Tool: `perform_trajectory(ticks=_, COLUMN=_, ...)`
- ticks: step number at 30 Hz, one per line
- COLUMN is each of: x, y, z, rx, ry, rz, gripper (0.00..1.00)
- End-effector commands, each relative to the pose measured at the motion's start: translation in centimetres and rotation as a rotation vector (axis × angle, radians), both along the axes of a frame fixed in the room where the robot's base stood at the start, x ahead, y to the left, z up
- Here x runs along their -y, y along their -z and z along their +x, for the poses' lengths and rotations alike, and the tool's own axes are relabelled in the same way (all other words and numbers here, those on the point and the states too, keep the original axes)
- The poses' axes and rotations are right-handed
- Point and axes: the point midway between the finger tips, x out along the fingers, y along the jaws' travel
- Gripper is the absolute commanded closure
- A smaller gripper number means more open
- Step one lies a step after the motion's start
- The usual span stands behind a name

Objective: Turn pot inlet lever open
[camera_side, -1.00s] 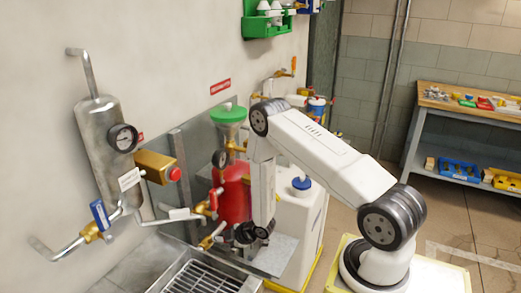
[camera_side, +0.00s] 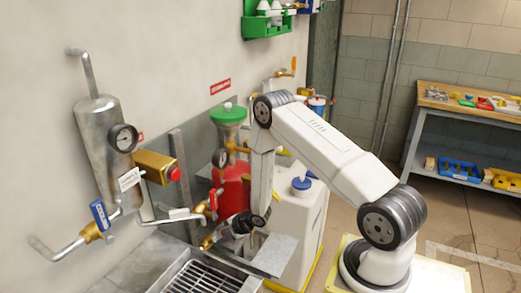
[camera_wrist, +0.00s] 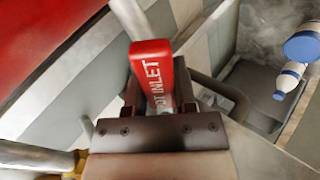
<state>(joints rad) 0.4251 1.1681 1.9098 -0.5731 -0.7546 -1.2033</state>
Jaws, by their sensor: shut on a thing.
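The red lever marked with white letters reading "INLET" (camera_wrist: 155,72) stands between the fingers of my gripper (camera_wrist: 158,108) in the wrist view. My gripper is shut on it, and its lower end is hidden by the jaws. In the side view my gripper (camera_side: 232,229) is low in front of the red pot (camera_side: 234,188), near a brass fitting (camera_side: 210,241). The held lever cannot be made out there. Another red handle (camera_side: 213,198) shows at the pot's left side.
A metal sink with a grate (camera_side: 200,279) lies below. A white container with a blue cap (camera_side: 301,184) stands to the right of my gripper. On the wall at left hang a steel cylinder with a gauge (camera_side: 123,137) and a blue-handled valve (camera_side: 100,214).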

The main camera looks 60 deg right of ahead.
Motion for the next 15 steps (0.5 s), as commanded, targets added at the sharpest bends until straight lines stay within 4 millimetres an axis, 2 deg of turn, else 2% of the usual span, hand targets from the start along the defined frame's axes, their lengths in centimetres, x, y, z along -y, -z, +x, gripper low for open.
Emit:
perform_trajectory(ticks=9, x=-0.04, y=-0.02, z=0.05, rx=0.000, ry=-0.003, rz=-0.001, gripper=1.00)
perform_trajectory(ticks=10, x=-0.04, y=-0.02, z=0.05, rx=0.000, ry=-0.003, rz=-0.001, gripper=0.63)
perform_trajectory(ticks=13, x=-0.03, y=-0.02, z=0.05, rx=0.000, ry=-0.002, rz=-0.001, gripper=0.32)
perform_trajectory(ticks=15, x=-0.03, y=-0.02, z=0.04, rx=0.000, ry=-0.002, rz=-0.001, gripper=0.31)
